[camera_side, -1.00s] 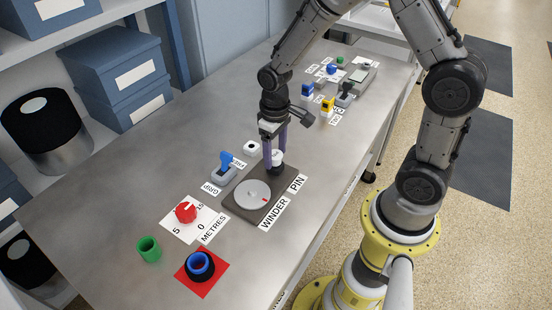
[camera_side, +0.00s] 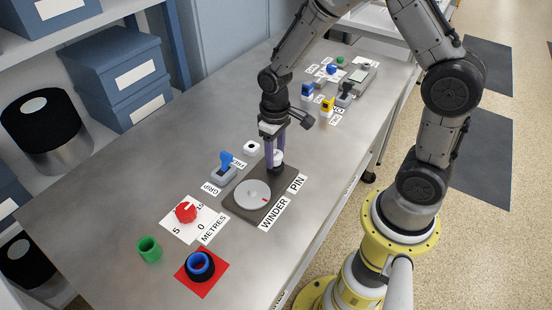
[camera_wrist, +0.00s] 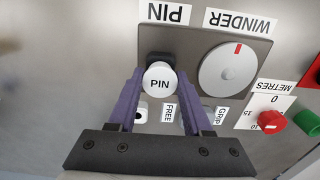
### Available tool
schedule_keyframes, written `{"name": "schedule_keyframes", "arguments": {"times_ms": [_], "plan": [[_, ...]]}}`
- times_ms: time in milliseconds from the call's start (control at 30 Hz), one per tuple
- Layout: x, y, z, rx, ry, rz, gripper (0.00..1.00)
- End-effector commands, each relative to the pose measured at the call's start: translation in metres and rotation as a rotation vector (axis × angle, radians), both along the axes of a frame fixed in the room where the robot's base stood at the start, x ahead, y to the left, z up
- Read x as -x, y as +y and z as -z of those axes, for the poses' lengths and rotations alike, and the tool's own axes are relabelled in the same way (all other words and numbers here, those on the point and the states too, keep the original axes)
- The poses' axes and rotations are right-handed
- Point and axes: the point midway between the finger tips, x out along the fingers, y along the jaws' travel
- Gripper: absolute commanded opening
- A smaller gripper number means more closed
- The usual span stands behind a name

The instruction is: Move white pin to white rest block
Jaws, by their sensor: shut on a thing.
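The white pin (camera_wrist: 160,80), its round top marked PIN, stands at the PIN end of the dark winder plate. In the side view the pin (camera_side: 278,156) is partly hidden by the purple fingers. My gripper (camera_side: 275,160) points down over it and is shut on it; in the wrist view the fingertips (camera_wrist: 161,76) lie on either side of its head. I cannot tell whether the pin is lifted from its seat. The white rest block (camera_side: 251,148), with a dark hole in its top, stands on the bench left of my gripper; the wrist view shows it (camera_wrist: 140,114) partly behind a finger.
The winder plate (camera_side: 232,207) bears a silver dial (camera_side: 252,195). A blue-handled lever (camera_side: 225,165) stands close by. A red knob (camera_side: 186,211), green cup (camera_side: 149,249) and blue ring (camera_side: 200,265) are in front. Several small devices stand at the far end.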

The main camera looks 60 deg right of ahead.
Motion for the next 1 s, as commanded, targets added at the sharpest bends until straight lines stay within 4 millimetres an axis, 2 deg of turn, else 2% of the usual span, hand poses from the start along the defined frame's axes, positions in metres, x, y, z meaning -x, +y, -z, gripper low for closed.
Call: {"name": "schedule_keyframes", "arguments": {"times_ms": [1000], "plan": [[0.0, 0.0, -0.012, 0.0, -0.001, 0.0, 0.0]]}}
